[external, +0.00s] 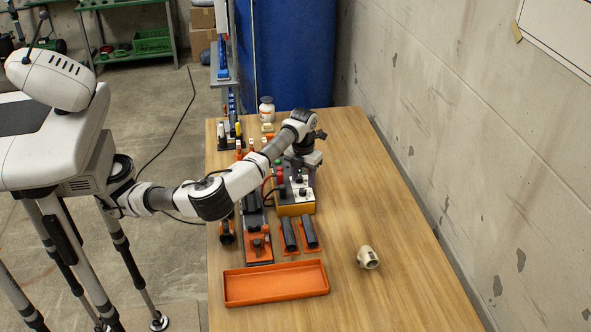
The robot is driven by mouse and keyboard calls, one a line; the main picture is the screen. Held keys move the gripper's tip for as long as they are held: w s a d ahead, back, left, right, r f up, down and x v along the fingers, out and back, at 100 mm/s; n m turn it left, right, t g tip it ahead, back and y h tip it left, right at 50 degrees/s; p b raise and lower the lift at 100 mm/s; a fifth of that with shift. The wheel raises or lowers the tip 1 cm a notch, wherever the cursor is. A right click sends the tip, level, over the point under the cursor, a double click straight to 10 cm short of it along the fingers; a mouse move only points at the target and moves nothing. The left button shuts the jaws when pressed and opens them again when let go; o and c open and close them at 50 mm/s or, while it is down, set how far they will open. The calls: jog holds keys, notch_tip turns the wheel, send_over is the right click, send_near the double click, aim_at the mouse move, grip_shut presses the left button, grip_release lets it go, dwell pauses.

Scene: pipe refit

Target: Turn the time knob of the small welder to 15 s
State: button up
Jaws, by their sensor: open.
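The small welder (296,209) stands on the wooden table, a box with a yellow-orange lower body and a pale top panel. Small dark knobs (303,192) show on the panel. They are too small to read a setting, and I cannot tell which one is the time knob. My gripper (302,166) is open and points down over the far part of the welder. Its fingertips are hard to make out, and I cannot tell whether they touch a knob. My wrist and gripper hide the far part of the panel.
An orange tray (276,303) lies in front, with a beige pipe fitting (368,257) to its right. Two dark cylinders on orange bases (290,235) stand before the welder. An orange-and-dark fixture (257,245) is left. A white bottle (266,109) stands behind. The table's right side is mostly clear.

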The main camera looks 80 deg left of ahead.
aim_at(302, 190)
notch_tip(302, 190, up, 9)
jog(key=shift+r, duration=0.15)
